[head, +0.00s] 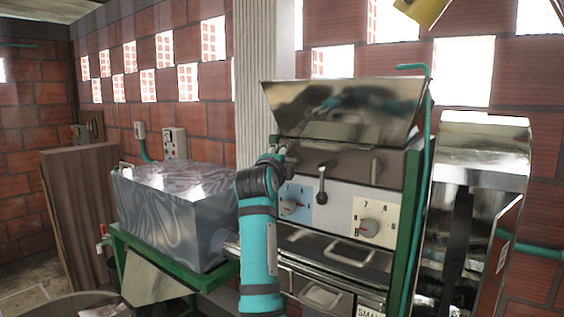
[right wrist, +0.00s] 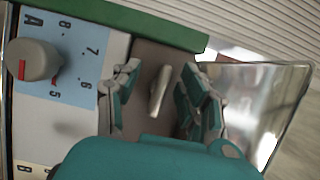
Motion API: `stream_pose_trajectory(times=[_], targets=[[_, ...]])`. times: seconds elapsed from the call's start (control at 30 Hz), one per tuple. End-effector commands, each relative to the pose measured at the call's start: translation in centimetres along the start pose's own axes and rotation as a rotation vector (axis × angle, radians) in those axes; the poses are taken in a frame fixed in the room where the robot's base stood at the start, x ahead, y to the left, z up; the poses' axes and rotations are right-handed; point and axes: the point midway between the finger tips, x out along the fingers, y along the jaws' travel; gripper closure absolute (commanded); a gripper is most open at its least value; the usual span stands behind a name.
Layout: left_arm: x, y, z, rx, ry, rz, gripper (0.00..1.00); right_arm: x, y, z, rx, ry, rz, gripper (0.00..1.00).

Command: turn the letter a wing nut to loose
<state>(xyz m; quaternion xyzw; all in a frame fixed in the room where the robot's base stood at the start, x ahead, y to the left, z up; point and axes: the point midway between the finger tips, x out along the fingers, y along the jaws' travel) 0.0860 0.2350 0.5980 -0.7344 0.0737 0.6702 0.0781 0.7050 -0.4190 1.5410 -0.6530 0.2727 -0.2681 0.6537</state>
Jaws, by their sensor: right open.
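The letter A wing nut (right wrist: 158,92) is a small grey metal bar on a dark brown plate, seen in the right wrist view. It lies beside the blue A panel (right wrist: 85,62), which also shows in the head view (head: 296,216). My right gripper (right wrist: 157,100) is open, with one finger on each side of the wing nut and visible gaps to it. In the head view my right gripper (head: 278,158) is at the upper left of the machine front and seems to hide this wing nut. My left gripper is not in view.
A grey dial (right wrist: 33,60) with a red mark sits on the A panel. A black-knobbed lever (head: 322,185) and a cream panel with another dial (head: 369,228) are to the right. The metal hopper (head: 340,110) rises above; a grey metal box (head: 180,215) stands left.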

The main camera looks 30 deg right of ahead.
Motion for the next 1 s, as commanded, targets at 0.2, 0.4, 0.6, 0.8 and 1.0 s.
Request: stream_pose_trajectory(times=[0.2,0.4,0.6,0.8,1.0], targets=[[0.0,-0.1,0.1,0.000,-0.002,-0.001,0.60,-1.2,-0.2,0.1,0.001,-0.001,-0.005,0.57],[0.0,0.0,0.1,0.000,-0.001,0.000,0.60,-5.2,-0.1,0.2,0.001,-0.003,-0.003,0.57],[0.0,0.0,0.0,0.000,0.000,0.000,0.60,-9.2,0.1,0.1,0.001,-0.002,0.000,0.57],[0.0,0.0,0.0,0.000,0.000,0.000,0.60,-11.6,0.1,0.1,-0.001,-0.001,0.000,0.57],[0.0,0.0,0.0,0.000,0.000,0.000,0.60,-12.0,0.1,0.1,-0.001,0.000,0.001,0.57]])
